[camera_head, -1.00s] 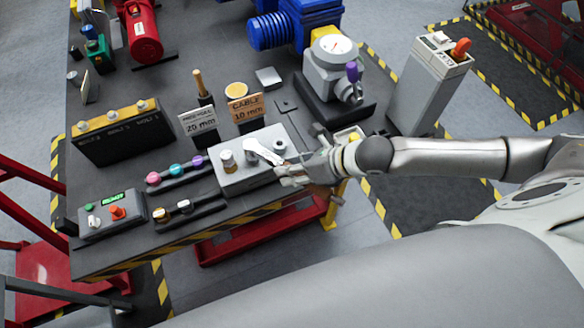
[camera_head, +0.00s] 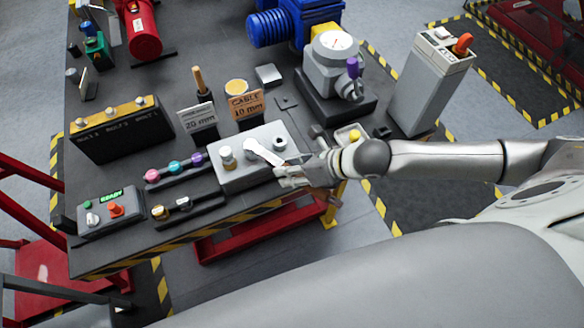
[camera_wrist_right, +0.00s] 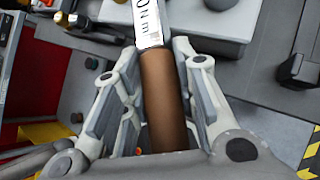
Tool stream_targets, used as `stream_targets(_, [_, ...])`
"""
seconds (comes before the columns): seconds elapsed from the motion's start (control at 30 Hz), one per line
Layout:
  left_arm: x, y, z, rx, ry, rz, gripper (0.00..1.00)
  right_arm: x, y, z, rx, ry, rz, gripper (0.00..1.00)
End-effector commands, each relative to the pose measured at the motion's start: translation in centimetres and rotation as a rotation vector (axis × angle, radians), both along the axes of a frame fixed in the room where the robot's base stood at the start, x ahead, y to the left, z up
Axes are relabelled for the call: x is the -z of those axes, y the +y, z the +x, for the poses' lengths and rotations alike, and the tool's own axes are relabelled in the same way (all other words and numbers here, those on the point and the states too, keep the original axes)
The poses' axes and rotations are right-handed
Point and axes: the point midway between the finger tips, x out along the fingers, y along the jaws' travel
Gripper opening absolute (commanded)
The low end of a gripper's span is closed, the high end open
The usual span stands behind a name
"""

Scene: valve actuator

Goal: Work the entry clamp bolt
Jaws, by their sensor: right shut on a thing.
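The grey block (camera_head: 238,178) at the table's front edge carries a round silver fitting (camera_head: 227,158) on its left and a dark-centred round fitting (camera_head: 281,144) on its right. A white wrench (camera_head: 268,153) lies over the block, its round head between these fittings. I cannot tell whether the head sits on the clamp bolt, which it hides. My right gripper (camera_head: 290,178) is shut on the wrench at the block's right front. In the right wrist view the wrench's brown handle (camera_wrist_right: 163,95) lies between the fingers, with a white printed label beyond. My left gripper is not in view.
Behind the block stand a "20 mm" sign (camera_head: 200,121) and a "CABLE 10 mm" sign (camera_head: 246,106). Left are racks with coloured knobs (camera_head: 174,167) and a control box (camera_head: 111,212). A grey gauge unit (camera_head: 331,75) stands behind my right wrist, a tall grey box (camera_head: 428,88) to its right.

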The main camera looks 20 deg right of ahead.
Motion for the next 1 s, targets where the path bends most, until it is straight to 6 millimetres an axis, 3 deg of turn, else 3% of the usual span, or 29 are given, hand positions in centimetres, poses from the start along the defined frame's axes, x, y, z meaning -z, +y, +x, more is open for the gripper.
stream_targets(0.5, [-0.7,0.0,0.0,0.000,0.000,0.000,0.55,-0.3,1.8,-0.9,0.133,-0.001,0.007,0.00])
stream_targets(1.0, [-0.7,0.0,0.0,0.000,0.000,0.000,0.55,-0.3,2.0,-0.8,0.161,-0.007,0.007,0.00])
